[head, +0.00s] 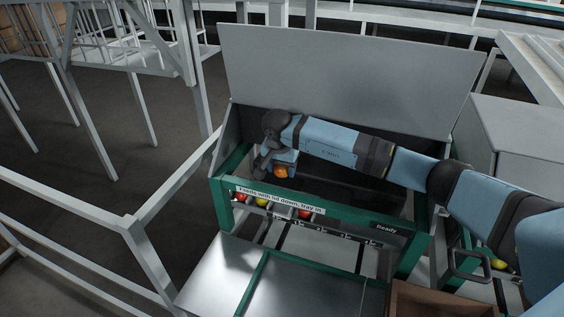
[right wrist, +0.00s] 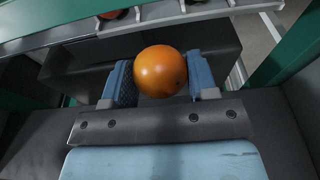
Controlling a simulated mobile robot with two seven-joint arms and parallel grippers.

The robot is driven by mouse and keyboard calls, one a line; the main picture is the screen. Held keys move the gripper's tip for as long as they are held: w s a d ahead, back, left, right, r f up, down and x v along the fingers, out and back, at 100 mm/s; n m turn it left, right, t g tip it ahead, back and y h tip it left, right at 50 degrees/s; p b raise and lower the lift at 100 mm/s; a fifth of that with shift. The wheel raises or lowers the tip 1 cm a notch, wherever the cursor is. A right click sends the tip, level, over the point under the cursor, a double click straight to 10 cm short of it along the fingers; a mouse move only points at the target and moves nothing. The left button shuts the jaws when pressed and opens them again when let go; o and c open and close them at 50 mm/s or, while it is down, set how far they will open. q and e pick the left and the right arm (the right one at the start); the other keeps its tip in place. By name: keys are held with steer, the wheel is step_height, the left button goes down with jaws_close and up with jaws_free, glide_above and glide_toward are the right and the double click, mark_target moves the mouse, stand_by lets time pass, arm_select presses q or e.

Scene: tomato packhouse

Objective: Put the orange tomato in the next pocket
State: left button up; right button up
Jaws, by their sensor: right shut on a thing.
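My right gripper (head: 279,166) is shut on the orange tomato (head: 281,172), inside the open machine near its left front. In the right wrist view the orange tomato (right wrist: 160,71) sits between the two blue finger pads (right wrist: 161,82). Below the machine's green front bar (head: 330,214), a pale tray strip (head: 335,230) shows with a red tomato (head: 240,196) at the left, a yellow-green one (head: 262,202) and another red one (head: 305,212). The tray strip also crosses the top of the right wrist view (right wrist: 160,20). The bar and label partly hide the pockets. My left gripper is out of view.
The machine's grey lid (head: 350,80) stands open behind my arm. A bare metal surface (head: 225,268) lies in front. A brown box (head: 430,303) is at the bottom right. A yellow tomato (head: 498,264) shows beside my arm. White rails (head: 130,225) stand at the left.

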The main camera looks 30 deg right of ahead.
mark_target(279, 174)
arm_select(q)
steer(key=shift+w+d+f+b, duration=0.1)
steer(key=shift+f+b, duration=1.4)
steer(key=shift+b, duration=0.1)
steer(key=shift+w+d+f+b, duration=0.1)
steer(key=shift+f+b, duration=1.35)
steer(key=shift+b, duration=0.1)
arm_select(e)
steer(key=shift+f, duration=4.75)
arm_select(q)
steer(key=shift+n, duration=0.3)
arm_select(e)
steer(key=shift+s+a, duration=0.15)
steer(key=shift+a, duration=0.05)
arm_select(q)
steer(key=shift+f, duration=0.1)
arm_select(e)
steer(key=o, duration=0.8)
